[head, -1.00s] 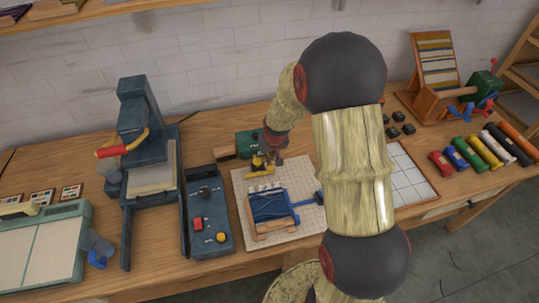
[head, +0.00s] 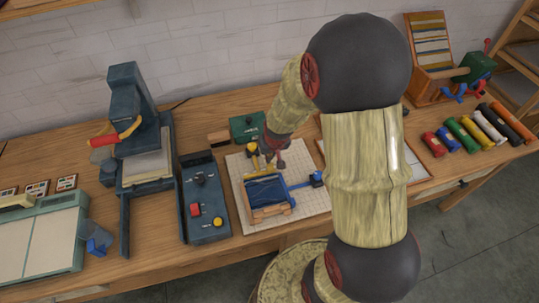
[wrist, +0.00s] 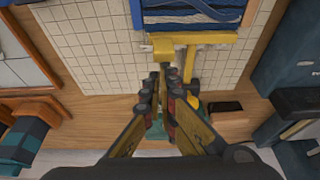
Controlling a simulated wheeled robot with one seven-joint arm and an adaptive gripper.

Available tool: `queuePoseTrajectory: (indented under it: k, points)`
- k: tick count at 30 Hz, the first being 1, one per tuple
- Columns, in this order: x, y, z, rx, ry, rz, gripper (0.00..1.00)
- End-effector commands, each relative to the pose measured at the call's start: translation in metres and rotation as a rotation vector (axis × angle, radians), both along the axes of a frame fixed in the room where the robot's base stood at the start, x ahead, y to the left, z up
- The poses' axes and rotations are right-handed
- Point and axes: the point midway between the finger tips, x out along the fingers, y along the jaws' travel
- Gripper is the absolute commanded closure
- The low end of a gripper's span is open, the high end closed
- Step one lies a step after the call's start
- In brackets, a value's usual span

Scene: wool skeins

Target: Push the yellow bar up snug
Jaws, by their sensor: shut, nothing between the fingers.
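The yellow bar (wrist: 209,38) lies across the near end of the blue wool work in its frame (wrist: 190,15) in the wrist view. It looks very close to that end; I cannot tell whether they touch. A yellow stem and knob (wrist: 193,84) extend from it. My gripper (wrist: 165,75) is shut and empty, with its fingertips just behind a yellow block (wrist: 163,48) at the bar's left part. Contact is unclear.
The frame lies on a gridded pale board (head: 308,203). A blue handle (head: 316,179) sticks out to its right. A dark control box (head: 205,225) stands to the left, with a green box (head: 245,127) behind. Coloured rolls (head: 473,132) lie far right.

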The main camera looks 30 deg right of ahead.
Motion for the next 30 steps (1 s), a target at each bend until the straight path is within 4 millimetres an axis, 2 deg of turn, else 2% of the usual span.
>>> queuePoseTrajectory:
  k: [5, 12, 18, 24, 30]
  points:
    - [-0.007, 0.002, 0.026, -0.002, -0.006, 0.001, 1.0]
    - [-0.022, 0.006, 0.072, -0.002, -0.006, 0.0, 1.0]
    - [-0.032, 0.009, 0.099, -0.001, -0.004, 0.0, 1.0]
    - [-0.036, 0.01, 0.109, -0.001, -0.002, 0.0, 1.0]
    - [-0.037, 0.011, 0.109, 0.002, 0.004, -0.002, 1.0]
